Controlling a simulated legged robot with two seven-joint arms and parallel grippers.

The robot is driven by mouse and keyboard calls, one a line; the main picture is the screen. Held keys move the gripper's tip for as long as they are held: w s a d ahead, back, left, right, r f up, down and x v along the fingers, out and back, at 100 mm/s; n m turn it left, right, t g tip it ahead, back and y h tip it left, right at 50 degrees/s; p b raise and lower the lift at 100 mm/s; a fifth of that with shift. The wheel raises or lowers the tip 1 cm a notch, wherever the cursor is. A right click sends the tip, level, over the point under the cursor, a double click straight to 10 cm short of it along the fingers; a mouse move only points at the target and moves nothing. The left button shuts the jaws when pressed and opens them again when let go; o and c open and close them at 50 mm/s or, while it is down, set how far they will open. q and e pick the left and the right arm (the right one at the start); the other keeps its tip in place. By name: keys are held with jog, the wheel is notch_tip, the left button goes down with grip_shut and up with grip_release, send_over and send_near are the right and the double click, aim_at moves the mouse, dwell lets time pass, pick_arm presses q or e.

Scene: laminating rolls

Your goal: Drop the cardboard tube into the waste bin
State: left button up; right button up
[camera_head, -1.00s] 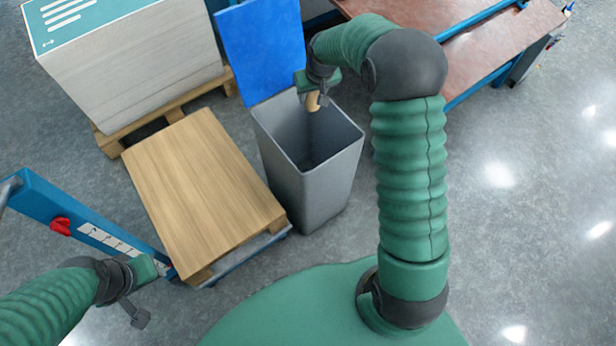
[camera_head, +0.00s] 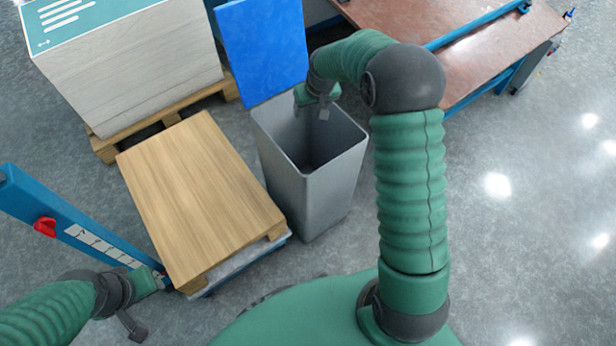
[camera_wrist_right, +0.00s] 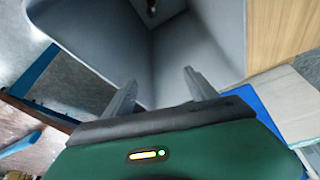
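The grey waste bin (camera_head: 335,190) stands upright in the middle of the head view, its mouth open. My right gripper (camera_head: 318,108) is over the far part of the bin's mouth. In the right wrist view its two fingers (camera_wrist_right: 160,84) are apart with nothing between them. A small brown piece (camera_wrist_right: 151,7), probably the cardboard tube, shows deep inside the bin at the top edge of that view. The tube does not show in the head view now. My left gripper (camera_head: 148,302) is low at the left, near the pallet truck; its fingers are not clear.
A wooden board on a pallet (camera_head: 200,200) is left of the bin. A blue panel (camera_head: 262,50) stands behind it. A large stack (camera_head: 130,75) is at the back left, a brown-topped table (camera_head: 465,40) at the back right. The floor at right is clear.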

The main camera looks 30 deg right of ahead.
jog(key=shift+d, duration=0.15)
jog(key=p+v, duration=0.6)
jog(key=v, duration=1)
jog(key=shift+s+r, duration=0.25)
